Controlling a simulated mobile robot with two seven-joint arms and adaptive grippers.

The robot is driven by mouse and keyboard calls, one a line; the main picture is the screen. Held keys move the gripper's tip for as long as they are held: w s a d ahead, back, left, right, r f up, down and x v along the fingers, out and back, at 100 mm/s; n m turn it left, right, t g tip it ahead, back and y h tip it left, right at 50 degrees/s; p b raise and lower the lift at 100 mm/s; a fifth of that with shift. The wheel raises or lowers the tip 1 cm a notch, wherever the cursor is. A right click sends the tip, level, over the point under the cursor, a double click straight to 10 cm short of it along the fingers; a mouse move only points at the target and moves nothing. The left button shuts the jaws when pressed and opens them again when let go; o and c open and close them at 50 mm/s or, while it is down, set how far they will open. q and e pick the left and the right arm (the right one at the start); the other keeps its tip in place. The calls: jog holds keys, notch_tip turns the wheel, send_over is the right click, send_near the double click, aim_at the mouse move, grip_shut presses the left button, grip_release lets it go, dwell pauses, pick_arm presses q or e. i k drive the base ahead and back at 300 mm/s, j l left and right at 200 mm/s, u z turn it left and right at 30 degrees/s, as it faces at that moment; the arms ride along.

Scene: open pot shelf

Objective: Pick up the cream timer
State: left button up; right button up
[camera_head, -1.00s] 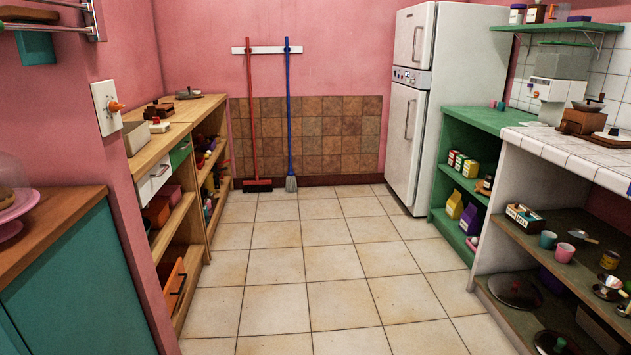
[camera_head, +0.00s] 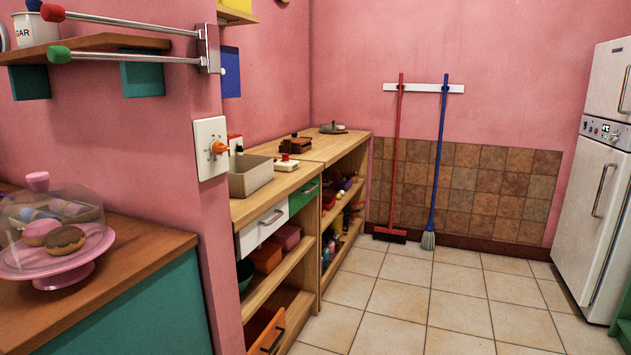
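I cannot make out a cream timer for certain in the head view. A small cream-white item with a red top (camera_head: 286,163) sits on the wooden counter (camera_head: 290,180), too small to identify. Neither of my grippers is in view.
A brown-topped teal cabinet (camera_head: 150,300) with a domed pink cake stand (camera_head: 60,255) is at the left. An orange drawer (camera_head: 268,330) sticks out low under the wooden counter. A broom (camera_head: 436,150) and fridge (camera_head: 605,180) stand beyond. The tiled floor (camera_head: 420,310) is clear.

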aim_at(279, 166)
jog(key=i+l+u, duration=0.3)
jog(key=i+l, duration=0.15)
jog(key=l, duration=0.2)
jog(key=i+l, duration=0.15)
jog(key=l, duration=0.25)
jog(key=i+l+u, duration=0.1)
jog(key=l, duration=0.25)
jog(key=i+l, duration=0.2)
jog(key=l, duration=0.2)
jog(key=i+l, duration=0.15)
jog(key=l, duration=0.25)
jog(key=i+l+u, duration=0.1)
jog(key=l, duration=0.3)
jog(key=i+l, duration=0.15)
jog(key=l, duration=0.2)
jog(key=i+l+u, duration=0.1)
jog(key=l, duration=0.3)
